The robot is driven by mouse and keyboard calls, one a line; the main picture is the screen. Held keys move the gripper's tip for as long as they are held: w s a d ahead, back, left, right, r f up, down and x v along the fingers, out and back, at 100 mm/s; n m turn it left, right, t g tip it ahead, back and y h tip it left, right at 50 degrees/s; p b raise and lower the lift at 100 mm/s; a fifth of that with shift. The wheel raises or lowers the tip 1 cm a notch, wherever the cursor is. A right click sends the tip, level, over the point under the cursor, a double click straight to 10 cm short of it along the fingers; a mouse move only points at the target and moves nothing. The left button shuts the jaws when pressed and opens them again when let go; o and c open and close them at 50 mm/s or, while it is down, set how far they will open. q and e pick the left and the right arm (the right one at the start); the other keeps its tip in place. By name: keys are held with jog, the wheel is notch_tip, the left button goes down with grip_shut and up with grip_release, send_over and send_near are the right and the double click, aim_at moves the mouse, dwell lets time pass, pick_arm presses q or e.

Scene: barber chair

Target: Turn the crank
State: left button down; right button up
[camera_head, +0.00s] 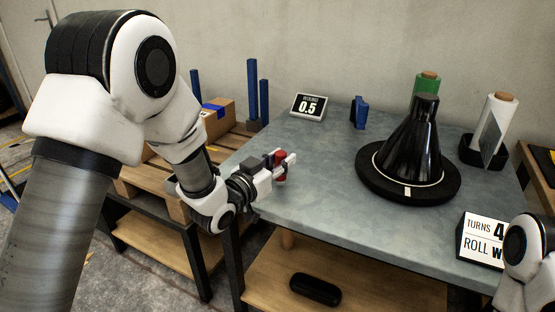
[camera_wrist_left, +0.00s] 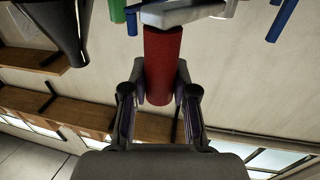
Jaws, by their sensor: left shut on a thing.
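A red cylindrical handle (camera_head: 281,180) stands at the left edge of the grey-blue table, mostly covered by my left gripper (camera_head: 280,165) in the head view. In the left wrist view the red handle (camera_wrist_left: 163,62) runs between the two fingers of my left gripper (camera_wrist_left: 160,92), which is shut on it. A pale grey bar (camera_wrist_left: 180,12) meets the handle's end there. It looks like the crank's arm, and the rest of the crank is hidden. My right gripper is out of view; only part of that arm shows at lower right.
A black cone on a round disc (camera_head: 373,185) stands on the table (camera_head: 320,205). A sign (camera_head: 480,243) reads TURNS 4. A pallet (camera_head: 150,180) with a box (camera_head: 217,118) is left.

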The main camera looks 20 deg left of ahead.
pick_arm(q)
jog(key=c, duration=0.9)
grip_release()
jog(key=shift+d, duration=0.15)
